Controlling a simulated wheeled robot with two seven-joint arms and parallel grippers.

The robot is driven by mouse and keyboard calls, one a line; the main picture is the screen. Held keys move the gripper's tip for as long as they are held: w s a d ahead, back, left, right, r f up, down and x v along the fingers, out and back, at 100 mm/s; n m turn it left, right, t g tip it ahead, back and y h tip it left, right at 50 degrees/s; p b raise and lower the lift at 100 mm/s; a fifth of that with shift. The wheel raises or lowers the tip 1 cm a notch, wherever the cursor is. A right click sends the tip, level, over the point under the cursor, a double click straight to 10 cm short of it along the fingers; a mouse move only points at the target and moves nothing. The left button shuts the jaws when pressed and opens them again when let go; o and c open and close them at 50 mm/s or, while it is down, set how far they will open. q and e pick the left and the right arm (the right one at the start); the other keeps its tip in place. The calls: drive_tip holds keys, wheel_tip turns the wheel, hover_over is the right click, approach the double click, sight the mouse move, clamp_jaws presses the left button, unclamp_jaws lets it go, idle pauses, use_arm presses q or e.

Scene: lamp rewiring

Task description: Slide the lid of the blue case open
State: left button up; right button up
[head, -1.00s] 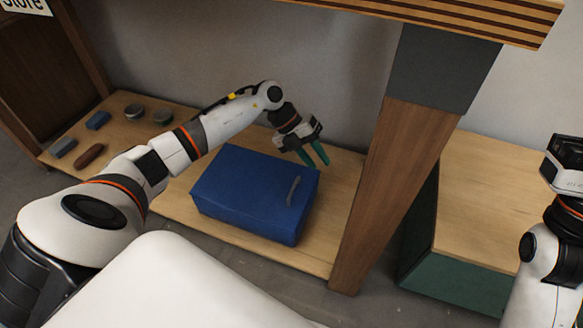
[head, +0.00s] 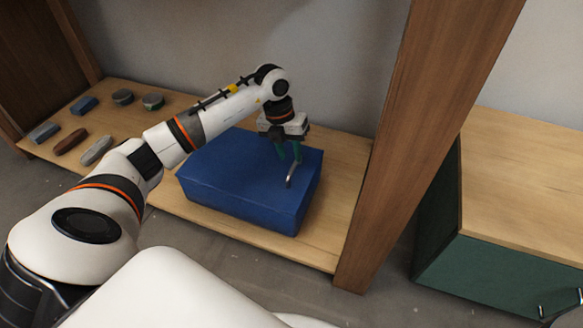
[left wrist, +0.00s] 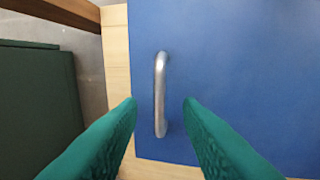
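The blue case (head: 235,185) lies on the low wooden shelf, and its lid looks closed. A grey metal bar handle (head: 291,178) stands near the right end of the lid. My left gripper (head: 288,157) is above the lid at the handle, fingers pointing down. In the left wrist view the handle (left wrist: 160,95) appears between the two green fingertips (left wrist: 160,101), which are apart with a gap on each side. Whether the fingertips reach down beside the bar cannot be told. My right gripper is not in view.
Several small grey, blue and brown items, such as the brown one (head: 70,141), lie at the shelf's left end. A wooden post (head: 425,120) rises right of the case. A green cabinet (head: 480,265) with a wooden top stands beyond it.

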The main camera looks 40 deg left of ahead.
sight(293, 166)
use_arm(q)
drive_tip(key=f, duration=0.1)
drive_tip(key=f+b, duration=0.1)
drive_tip(key=f, duration=0.1)
drive_tip(key=shift+d+f, duration=0.1)
drive_tip(key=shift+d, duration=0.2)
drive_tip(key=shift+w, duration=0.1)
clamp_jaws()
